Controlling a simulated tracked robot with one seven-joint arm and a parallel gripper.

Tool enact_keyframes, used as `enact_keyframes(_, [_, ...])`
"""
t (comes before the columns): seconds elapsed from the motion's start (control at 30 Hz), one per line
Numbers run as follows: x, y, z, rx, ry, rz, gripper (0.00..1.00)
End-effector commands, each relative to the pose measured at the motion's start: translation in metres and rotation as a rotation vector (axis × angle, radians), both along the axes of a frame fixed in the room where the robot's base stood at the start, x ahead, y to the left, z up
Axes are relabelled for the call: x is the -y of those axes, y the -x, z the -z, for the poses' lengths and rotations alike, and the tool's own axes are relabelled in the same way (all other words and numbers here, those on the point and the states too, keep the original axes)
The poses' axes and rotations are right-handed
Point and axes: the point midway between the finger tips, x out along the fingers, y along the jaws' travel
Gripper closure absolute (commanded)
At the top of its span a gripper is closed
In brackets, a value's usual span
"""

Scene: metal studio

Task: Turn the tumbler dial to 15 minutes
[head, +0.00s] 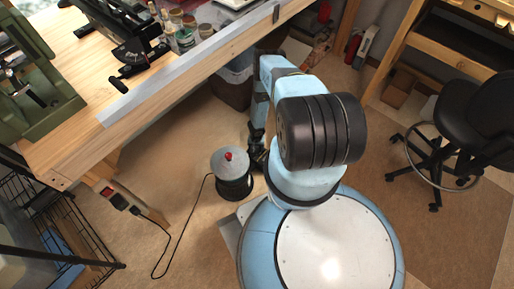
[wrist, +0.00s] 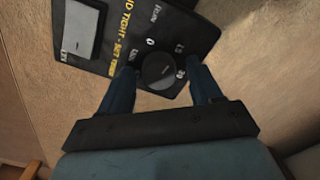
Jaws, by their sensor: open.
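The tumbler (head: 232,178) stands on the floor, a dark drum with a grey lid and a red knob on top. In the wrist view its black control panel (wrist: 105,62) carries a round black dial (wrist: 158,70) with small printed marks beside it, seemingly 0, 15 and 30. A faint mark shows on the dial's face, but I cannot tell which number it points at. My gripper (wrist: 160,72) is open, one finger on each side of the dial. I cannot tell whether the fingers touch it. In the head view my gripper is a dark shape close to the tumbler's right side, partly hidden by my arm.
The wooden workbench (head: 75,135) stands at the left and back. A dark bin (head: 232,90) is under it. A black stool (head: 455,125) is at the right. Floor is open below the tumbler.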

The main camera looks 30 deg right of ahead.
Motion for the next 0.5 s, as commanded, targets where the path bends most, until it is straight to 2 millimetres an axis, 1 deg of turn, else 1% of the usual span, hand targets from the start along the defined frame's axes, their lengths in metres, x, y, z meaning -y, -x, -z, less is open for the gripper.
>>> enact_keyframes(0.07, [-0.0001, 0.0002, -0.0001, 0.000, 0.000, 0.000, 0.36])
enact_keyframes(0.5, [-0.0005, 0.0002, -0.0001, 0.000, -0.001, 0.000, 0.78])
